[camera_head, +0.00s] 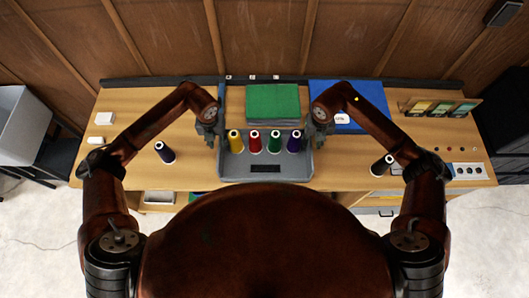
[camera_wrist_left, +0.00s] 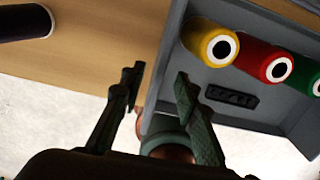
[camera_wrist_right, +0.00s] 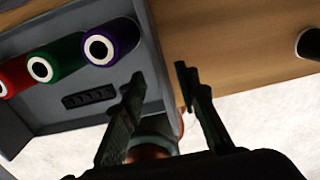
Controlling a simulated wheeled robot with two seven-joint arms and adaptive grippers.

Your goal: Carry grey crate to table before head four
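The grey crate (camera_head: 305,170) stands on the wooden table (camera_head: 345,155) near its front edge. It holds a row of upright spools: yellow (camera_head: 235,142), red (camera_head: 254,142), green (camera_head: 274,142) and purple (camera_head: 294,142). My left gripper (camera_head: 209,134) is at the crate's left wall; in the left wrist view its open fingers (camera_wrist_left: 157,85) stand on either side of that wall. My right gripper (camera_head: 320,130) is at the right wall; in the right wrist view its open fingers (camera_wrist_right: 160,82) straddle that wall. Whether any finger touches is unclear.
A dark spool (camera_head: 165,153) stands left of the crate, another (camera_head: 382,166) to the right. Green folded cloth (camera_head: 272,102) and blue cloth (camera_head: 372,98) lie behind. A rack of coloured cards (camera_head: 440,107) and a white switch strip (camera_head: 467,170) are at right. A grey bin (camera_head: 20,115) stands left.

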